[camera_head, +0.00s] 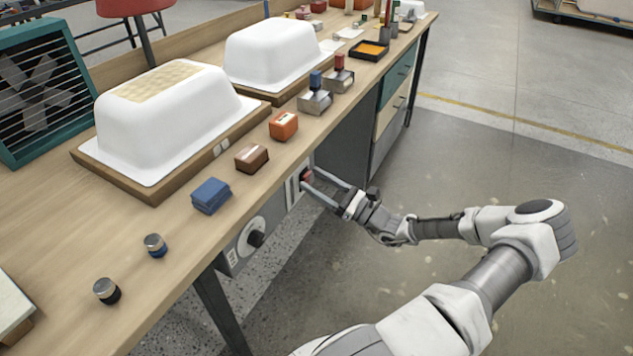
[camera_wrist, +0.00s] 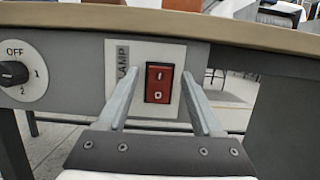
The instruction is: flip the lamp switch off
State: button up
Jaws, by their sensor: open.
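The lamp switch (camera_wrist: 159,84) is a red rocker in a dark frame, on a pale plate (camera_wrist: 177,112) labelled LAMP, set in the front panel under the bench top. In the wrist view the rocker shows "I" at the top and "O" at the bottom; which half is pressed in is too small to tell. The switch (camera_head: 306,177) also shows partly in the head view, behind my fingers. My gripper (camera_wrist: 162,80) is open, with one finger on each side of the switch. My gripper (camera_head: 311,181) is close to the panel; whether it touches is unclear.
A rotary knob (camera_wrist: 13,73) marked OFF, 1, 2 sits left of the switch. The bench edge (camera_wrist: 150,18) overhangs above. A bench leg (camera_head: 221,308) stands below left. White tub shells (camera_head: 165,125) and several blocks stand on the bench. Open floor (camera_head: 480,180) lies right.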

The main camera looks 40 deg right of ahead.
jog(key=p+v, duration=0.2)
jog(key=v, duration=1.5)
jog(key=shift+s+p, duration=0.2)
jog(key=shift+p, duration=0.1)
jog(key=shift+f, duration=0.1)
